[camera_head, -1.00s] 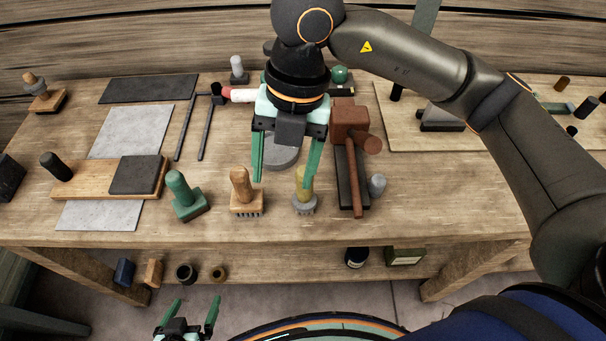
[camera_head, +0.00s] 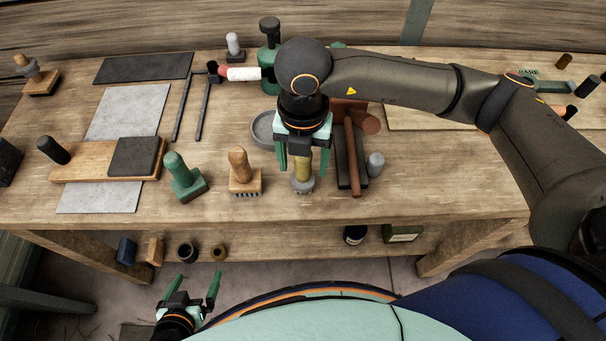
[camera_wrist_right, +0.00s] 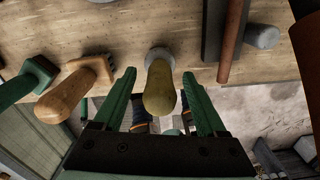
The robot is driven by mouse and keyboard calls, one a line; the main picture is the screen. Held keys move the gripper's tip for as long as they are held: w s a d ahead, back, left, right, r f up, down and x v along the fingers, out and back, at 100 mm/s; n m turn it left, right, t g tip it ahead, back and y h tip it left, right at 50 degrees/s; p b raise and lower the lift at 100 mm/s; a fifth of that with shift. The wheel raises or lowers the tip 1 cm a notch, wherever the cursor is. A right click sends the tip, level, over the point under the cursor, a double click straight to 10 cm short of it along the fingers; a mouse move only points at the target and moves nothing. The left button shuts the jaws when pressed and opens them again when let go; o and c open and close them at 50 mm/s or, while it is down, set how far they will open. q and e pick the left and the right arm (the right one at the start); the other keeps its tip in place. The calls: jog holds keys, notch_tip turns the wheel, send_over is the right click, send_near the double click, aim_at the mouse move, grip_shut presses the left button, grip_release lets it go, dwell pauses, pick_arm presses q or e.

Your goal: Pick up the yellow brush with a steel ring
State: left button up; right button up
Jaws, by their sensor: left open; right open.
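The yellow brush (camera_head: 303,172) stands upright near the front edge of the workbench, with a grey steel ring around its base. My right gripper (camera_head: 304,166) is open above it, and the upper handle shows between the fingers. In the right wrist view the yellow handle (camera_wrist_right: 160,92) points toward the camera between the two green fingers of the right gripper (camera_wrist_right: 160,95), with a gap on each side. My left gripper (camera_head: 199,283) is open and empty, low in front of the bench and away from the brush.
A wooden brush (camera_head: 242,176) and a green-handled brush (camera_head: 183,178) stand to the left. A mallet (camera_head: 353,150) lies on a dark block close on the right, beside a small grey cylinder (camera_head: 375,164). A round grey dish (camera_head: 265,130) lies behind. Bare bench lies in front.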

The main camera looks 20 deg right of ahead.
jog(key=shift+f, duration=0.8)
grip_shut()
jog(key=shift+r, duration=0.1)
